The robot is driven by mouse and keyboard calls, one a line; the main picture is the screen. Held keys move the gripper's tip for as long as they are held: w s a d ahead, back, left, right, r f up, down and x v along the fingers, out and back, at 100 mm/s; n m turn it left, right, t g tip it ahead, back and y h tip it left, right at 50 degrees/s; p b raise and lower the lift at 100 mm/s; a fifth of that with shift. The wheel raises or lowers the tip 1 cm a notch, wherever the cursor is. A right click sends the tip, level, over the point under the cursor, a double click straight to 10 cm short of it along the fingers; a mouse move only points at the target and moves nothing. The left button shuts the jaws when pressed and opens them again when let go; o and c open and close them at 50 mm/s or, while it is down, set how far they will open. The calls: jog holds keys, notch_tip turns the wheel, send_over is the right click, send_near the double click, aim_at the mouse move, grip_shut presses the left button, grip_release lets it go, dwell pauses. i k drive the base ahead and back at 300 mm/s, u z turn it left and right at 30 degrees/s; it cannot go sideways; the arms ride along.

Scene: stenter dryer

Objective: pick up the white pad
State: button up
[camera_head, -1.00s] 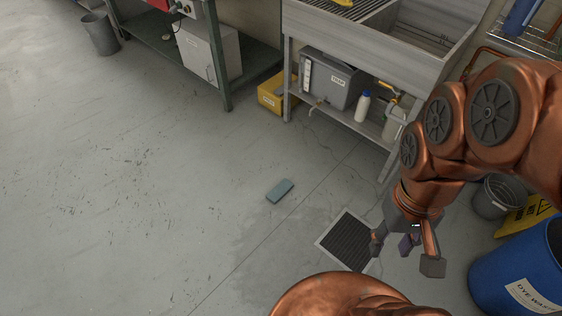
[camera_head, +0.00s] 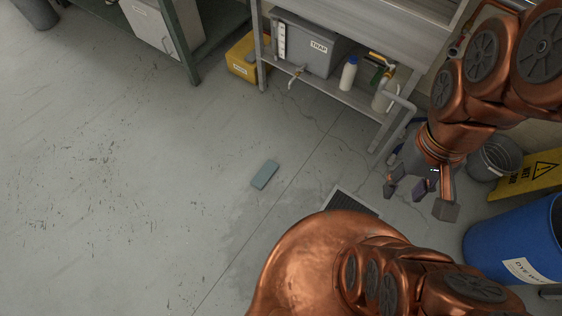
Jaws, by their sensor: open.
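A small flat rectangular pad (camera_head: 264,174) lies on the bare concrete floor near the middle of the view. It looks blue-grey rather than white, and I see no plainly white pad. My gripper (camera_head: 419,196) hangs at the right of the view, fingers spread and pointing down, with nothing between them. It is well to the right of the pad and apart from it.
A dark floor drain grate (camera_head: 352,202) lies between pad and gripper, partly hidden by my copper body. A steel sink stand (camera_head: 340,98) with a grey TRAP box (camera_head: 308,48) stands behind. A blue drum (camera_head: 515,245) and yellow sign (camera_head: 532,173) are at right. Floor left is clear.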

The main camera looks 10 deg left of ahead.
aim_at(265, 174)
jog(key=z, duration=0.15)
jog(key=i, duration=1.05)
jog(key=u, duration=4.45)
